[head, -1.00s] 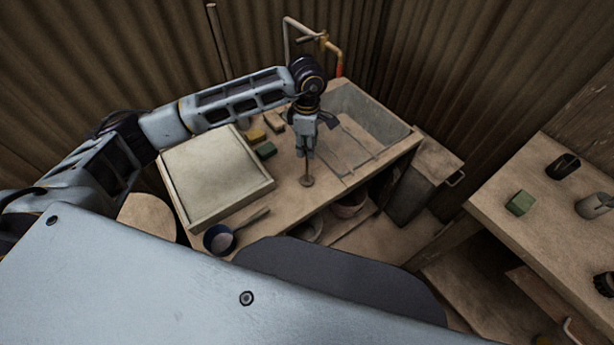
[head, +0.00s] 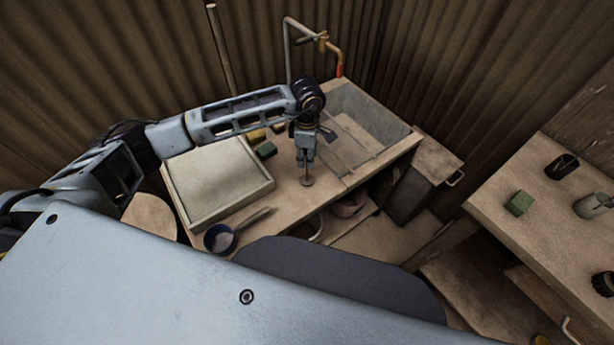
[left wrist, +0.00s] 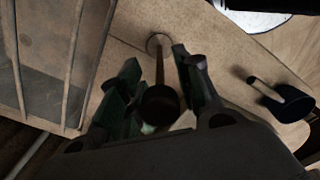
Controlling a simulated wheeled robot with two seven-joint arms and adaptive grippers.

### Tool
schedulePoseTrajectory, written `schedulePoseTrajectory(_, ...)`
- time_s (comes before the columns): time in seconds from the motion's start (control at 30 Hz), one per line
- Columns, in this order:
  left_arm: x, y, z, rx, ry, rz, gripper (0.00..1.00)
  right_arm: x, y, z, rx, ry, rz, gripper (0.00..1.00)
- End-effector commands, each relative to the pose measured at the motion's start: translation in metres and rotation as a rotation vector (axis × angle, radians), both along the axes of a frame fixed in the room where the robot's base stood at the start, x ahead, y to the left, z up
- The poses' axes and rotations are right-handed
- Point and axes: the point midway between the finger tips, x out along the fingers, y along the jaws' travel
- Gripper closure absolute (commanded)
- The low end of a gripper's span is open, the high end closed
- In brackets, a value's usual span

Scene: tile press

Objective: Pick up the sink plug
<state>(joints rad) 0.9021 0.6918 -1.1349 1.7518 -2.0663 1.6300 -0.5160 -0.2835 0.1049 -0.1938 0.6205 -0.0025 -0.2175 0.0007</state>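The sink plug (head: 307,182) stands upright on the worktop, left of the basin, with a pale round disc at its foot. In the left wrist view the plug (left wrist: 160,103) shows a dark round knob on a thin stem. My left gripper (head: 305,160) points down directly over the plug, and its lower end hides most of the stem. In the left wrist view the fingers of my left gripper (left wrist: 160,85) are apart on either side of the stem and knob, with gaps visible. My right gripper is not in view.
The sink basin (head: 385,118), with thin rods across it, lies right of the plug. A blue pan (head: 219,240) sits at the front edge. A second table (head: 535,215) is at right.

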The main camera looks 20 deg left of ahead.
Motion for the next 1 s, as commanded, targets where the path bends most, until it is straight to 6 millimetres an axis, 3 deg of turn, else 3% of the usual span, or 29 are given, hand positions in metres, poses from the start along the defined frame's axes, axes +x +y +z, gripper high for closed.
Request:
schedulePoseTrajectory(0.03,0.000,0.000,0.000,0.000,0.000,0.000,0.73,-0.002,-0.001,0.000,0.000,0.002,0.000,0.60)
schedulePoseTrajectory(0.27,0.000,0.000,0.000,0.000,0.000,0.000,1.00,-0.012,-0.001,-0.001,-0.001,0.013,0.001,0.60)
schedulePoseTrajectory(0.47,0.000,0.000,0.000,0.000,0.000,0.000,1.00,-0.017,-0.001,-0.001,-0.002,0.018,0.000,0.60)
schedulePoseTrajectory(0.77,0.000,0.000,0.001,0.000,-0.001,0.000,1.00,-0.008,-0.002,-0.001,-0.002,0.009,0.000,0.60)
schedulePoseTrajectory(1.0,0.001,0.000,0.014,-0.001,-0.002,0.000,1.00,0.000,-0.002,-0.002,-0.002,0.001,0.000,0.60)
